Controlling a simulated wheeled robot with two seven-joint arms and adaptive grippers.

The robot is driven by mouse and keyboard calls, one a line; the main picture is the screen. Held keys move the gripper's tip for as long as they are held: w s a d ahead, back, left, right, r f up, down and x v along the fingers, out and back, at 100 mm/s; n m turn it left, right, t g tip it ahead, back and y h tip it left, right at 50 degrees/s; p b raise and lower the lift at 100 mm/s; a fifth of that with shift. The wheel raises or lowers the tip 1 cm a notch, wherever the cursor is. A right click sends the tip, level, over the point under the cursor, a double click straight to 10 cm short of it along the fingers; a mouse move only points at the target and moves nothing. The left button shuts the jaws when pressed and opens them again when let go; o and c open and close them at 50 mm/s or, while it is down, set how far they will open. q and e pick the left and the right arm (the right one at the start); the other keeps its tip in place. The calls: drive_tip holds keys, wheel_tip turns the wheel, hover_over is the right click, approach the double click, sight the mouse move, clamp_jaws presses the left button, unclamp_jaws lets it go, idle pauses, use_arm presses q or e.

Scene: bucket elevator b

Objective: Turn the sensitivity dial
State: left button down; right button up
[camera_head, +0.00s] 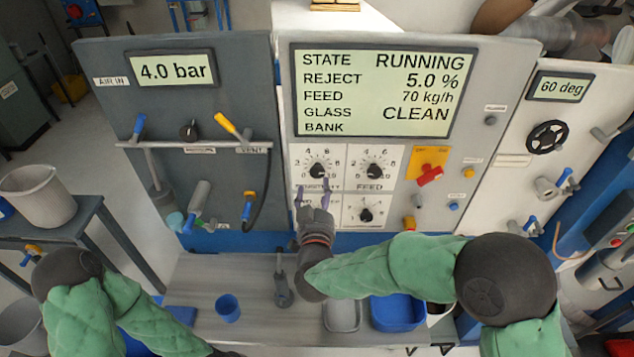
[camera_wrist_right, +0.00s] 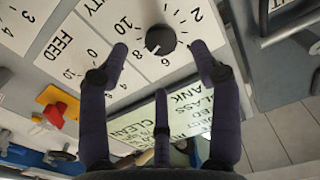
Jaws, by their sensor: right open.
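The sensitivity dial (camera_head: 318,170) is the black knob at the upper left of the white dial block, with a numbered scale around it and a partly hidden label below. In the wrist view the same dial (camera_wrist_right: 160,40) shows its "ITY" label and scale. My right gripper (camera_head: 313,190) is open just below and in front of the dial. In the wrist view its fingertips (camera_wrist_right: 159,50) lie on either side of the knob, with gaps to both sides; I cannot tell whether any finger touches. My left arm shows at lower left, but its gripper is out of view.
The FEED dial (camera_head: 375,170) is close to the right, and another dial (camera_head: 366,213) is below it. A red handle on a yellow plate (camera_head: 427,162) lies further right. The display (camera_head: 380,90) above reads RUNNING, 5.0 %. A blue cup (camera_head: 228,308) stands on the bench below.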

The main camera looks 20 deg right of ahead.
drive_tip(key=v, duration=0.6)
drive_tip(key=shift+s, duration=0.1)
idle(0.4)
